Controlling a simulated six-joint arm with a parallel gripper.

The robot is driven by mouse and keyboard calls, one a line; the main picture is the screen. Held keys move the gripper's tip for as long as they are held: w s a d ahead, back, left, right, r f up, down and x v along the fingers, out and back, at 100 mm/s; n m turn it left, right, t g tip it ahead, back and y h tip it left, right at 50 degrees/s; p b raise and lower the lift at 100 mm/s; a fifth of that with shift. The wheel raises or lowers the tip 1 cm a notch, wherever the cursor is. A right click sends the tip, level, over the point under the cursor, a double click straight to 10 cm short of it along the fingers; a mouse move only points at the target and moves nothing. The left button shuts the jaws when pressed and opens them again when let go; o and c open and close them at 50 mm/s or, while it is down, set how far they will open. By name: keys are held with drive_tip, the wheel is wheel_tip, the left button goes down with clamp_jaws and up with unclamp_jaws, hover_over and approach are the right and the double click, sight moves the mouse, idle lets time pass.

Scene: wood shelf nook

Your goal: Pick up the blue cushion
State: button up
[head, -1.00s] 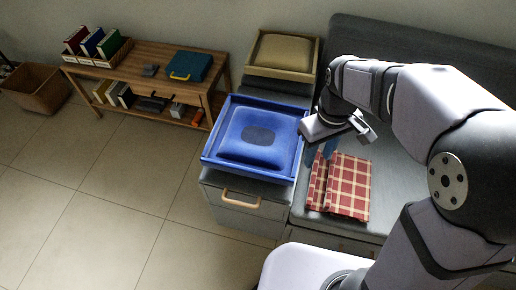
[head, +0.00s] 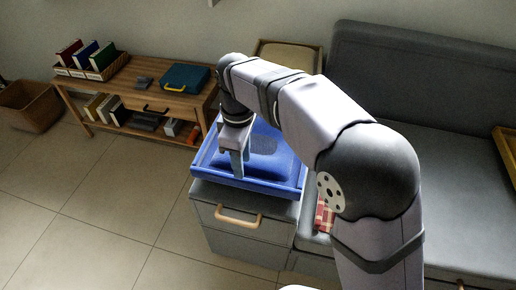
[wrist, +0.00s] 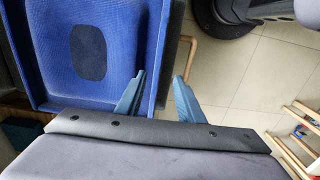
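The blue cushion (head: 283,152) has a dark oval patch in its middle. It lies inside a blue tray (head: 262,187) on top of a grey drawer cabinet. The cushion also shows at upper left in the wrist view (wrist: 112,75). My gripper (head: 238,173) points down at the tray's near left side, and my arm hides part of the cushion and tray. In the wrist view my gripper (wrist: 160,76) is open and empty. Its two fingers appear on either side of the tray's edge; I cannot tell whether they touch it.
The grey cabinet (head: 215,196) has a wooden handle (head: 238,217). A tan cushion in a wooden tray (head: 290,52) stands behind. A grey couch (head: 455,170) is at right, with a red plaid cloth (head: 325,217) mostly hidden by my arm. A wooden shelf (head: 150,100) is at left. Floor at front left is clear.

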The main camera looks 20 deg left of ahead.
drive_tip(key=shift+w+f+b, duration=0.2)
drive_tip(key=shift+f+b, duration=0.65)
drive_tip(key=shift+f, duration=2.6)
clamp_jaws()
drive_tip(key=shift+r, duration=0.1)
